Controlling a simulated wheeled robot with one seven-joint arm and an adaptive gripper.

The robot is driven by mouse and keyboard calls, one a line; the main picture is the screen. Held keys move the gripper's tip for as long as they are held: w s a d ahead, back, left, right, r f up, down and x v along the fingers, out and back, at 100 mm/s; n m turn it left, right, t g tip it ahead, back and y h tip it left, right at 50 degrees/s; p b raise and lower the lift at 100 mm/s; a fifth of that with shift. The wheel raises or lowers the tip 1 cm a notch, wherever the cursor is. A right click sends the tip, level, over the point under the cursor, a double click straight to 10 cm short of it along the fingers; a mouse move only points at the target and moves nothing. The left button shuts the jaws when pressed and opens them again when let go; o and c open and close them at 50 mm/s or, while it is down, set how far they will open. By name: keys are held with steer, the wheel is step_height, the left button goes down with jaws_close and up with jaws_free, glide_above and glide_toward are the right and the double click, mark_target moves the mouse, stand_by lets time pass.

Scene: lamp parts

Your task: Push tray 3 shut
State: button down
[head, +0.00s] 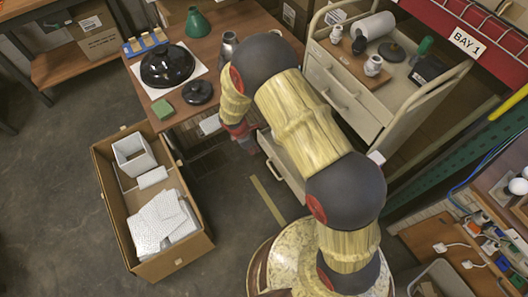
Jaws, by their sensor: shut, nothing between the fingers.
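The beige drawer cart (385,125) stands at the upper right with its drawer fronts facing left. A low tray (290,172) sticks out from under the upper drawers, so it is at least partly open. My arm crosses in front and hides much of it. No number is readable, so I cannot tell from a label that it is tray 3. My gripper (248,145) is shut and empty, pointing down beside the tray's outer left end. I cannot tell whether it touches the tray.
A wooden table (230,22) with a black lamp base (167,65) and a green cone (197,22) stands behind my gripper. A cardboard box (150,262) with white packing sits on the floor at left.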

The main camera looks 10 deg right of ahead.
steer(key=w+n, duration=0.1)
steer(key=n+b, duration=0.1)
steer(key=b, duration=0.4)
glide_toward(267, 149)
steer(key=shift+s+d+f, duration=0.1)
steer(key=shift+s+f, duration=0.6)
steer(key=shift+s, duration=0.25)
steer(key=shift+s+d+f, duration=0.15)
steer(key=shift+s+f, duration=0.6)
steer(key=shift+s, duration=0.2)
steer(key=w+d+p, duration=0.2)
steer(key=d, duration=0.6)
steer(key=w+d+p, duration=0.3)
steer(key=d, duration=0.5)
steer(key=w+d+p, duration=0.2)
steer(key=w+d, duration=0.1)
steer(key=d, duration=0.5)
steer(key=shift+d+p, duration=0.3)
steer(key=shift+p, duration=0.1)
